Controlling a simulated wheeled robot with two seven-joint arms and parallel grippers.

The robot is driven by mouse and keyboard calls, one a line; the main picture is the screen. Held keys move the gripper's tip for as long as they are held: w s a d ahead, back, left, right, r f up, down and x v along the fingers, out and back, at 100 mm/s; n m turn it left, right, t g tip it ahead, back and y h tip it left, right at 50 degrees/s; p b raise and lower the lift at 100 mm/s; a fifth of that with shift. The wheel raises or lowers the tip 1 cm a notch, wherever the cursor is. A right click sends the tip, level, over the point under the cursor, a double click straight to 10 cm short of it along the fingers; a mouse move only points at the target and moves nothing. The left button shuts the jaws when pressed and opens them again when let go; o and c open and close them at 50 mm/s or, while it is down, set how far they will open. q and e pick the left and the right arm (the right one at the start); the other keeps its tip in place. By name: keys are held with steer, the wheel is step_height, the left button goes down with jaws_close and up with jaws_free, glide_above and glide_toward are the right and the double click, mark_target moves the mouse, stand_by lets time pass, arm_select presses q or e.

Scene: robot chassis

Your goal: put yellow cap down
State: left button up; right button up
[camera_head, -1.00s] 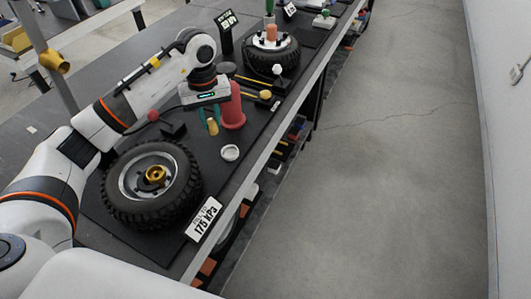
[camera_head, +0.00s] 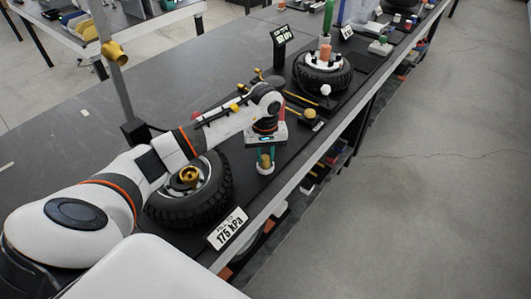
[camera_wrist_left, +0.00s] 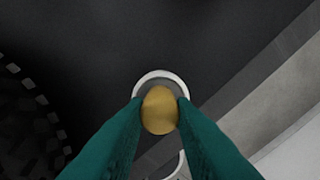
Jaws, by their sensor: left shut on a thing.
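The yellow cap (camera_head: 265,160) is held between the teal fingers of my left gripper (camera_head: 265,157), which points down over the dark mat near the table's front edge. In the left wrist view the cap (camera_wrist_left: 160,110) sits between the two fingertips, and my left gripper (camera_wrist_left: 160,112) is shut on it. A round white ring (camera_wrist_left: 160,75) with a dark inside shows right behind and below the cap; in the head view it (camera_head: 265,170) lies beneath the cap. Whether the cap touches it I cannot tell. My right gripper is not in view.
A large tire (camera_head: 190,208) with a gold hub stands left of the gripper, beside a 175 kPa sign (camera_head: 228,229). The mat is bare just around the ring.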

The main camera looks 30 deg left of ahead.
mark_target(266, 157)
arm_select(q)
steer(key=shift+f, duration=0.1)
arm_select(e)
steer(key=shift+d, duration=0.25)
arm_select(q)
steer(key=shift+f+b, duration=0.25)
steer(key=shift+b, duration=0.15)
steer(key=o, duration=1)
steer(key=shift+c, duration=0.2)
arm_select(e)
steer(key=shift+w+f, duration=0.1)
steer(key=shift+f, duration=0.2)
arm_select(q)
steer(key=shift+r+p, duration=0.3)
steer(key=shift+p, duration=0.05)
steer(key=shift+r, duration=0.3)
step_height(266, 157, up, 12)
steer(key=b, duration=0.1)
steer(key=shift+f+b, duration=0.25)
steer(key=shift+b, duration=0.15)
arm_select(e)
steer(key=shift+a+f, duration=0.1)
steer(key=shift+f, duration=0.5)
arm_select(q)
steer(key=shift+f, duration=0.1)
